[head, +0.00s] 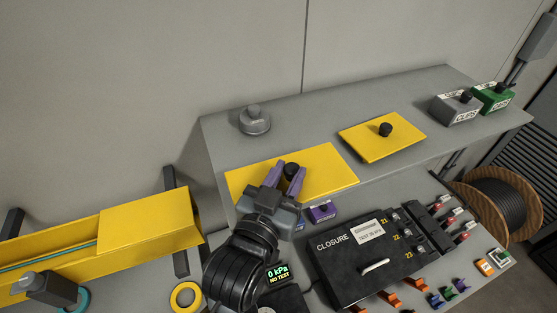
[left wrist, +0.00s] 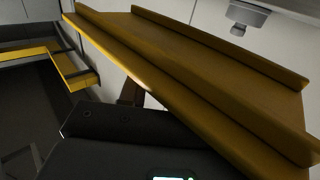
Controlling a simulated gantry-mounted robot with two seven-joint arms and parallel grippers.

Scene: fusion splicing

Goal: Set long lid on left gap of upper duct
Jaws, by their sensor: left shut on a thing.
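My left gripper (head: 282,173), with purple fingers, is shut on the black knob (head: 292,171) of the long yellow lid (head: 330,172). The lid is held near the front edge of the grey shelf. In the left wrist view the lid (left wrist: 190,70) fills the upper part, with its raised side flanges showing, and looks clear of any surface. The yellow upper duct (head: 60,245) is at the lower left. A teal line runs in its open left stretch, and a yellow cover (head: 150,222) is over its right part. My right gripper is not in view.
A second, shorter yellow lid (head: 405,140) lies on the grey shelf (head: 310,115). A grey round weight (head: 254,121) and grey and green boxes (head: 492,97) are there too. The black closure case (head: 340,262) and a purple block (head: 322,212) are below. A cable reel (head: 495,205) stands right.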

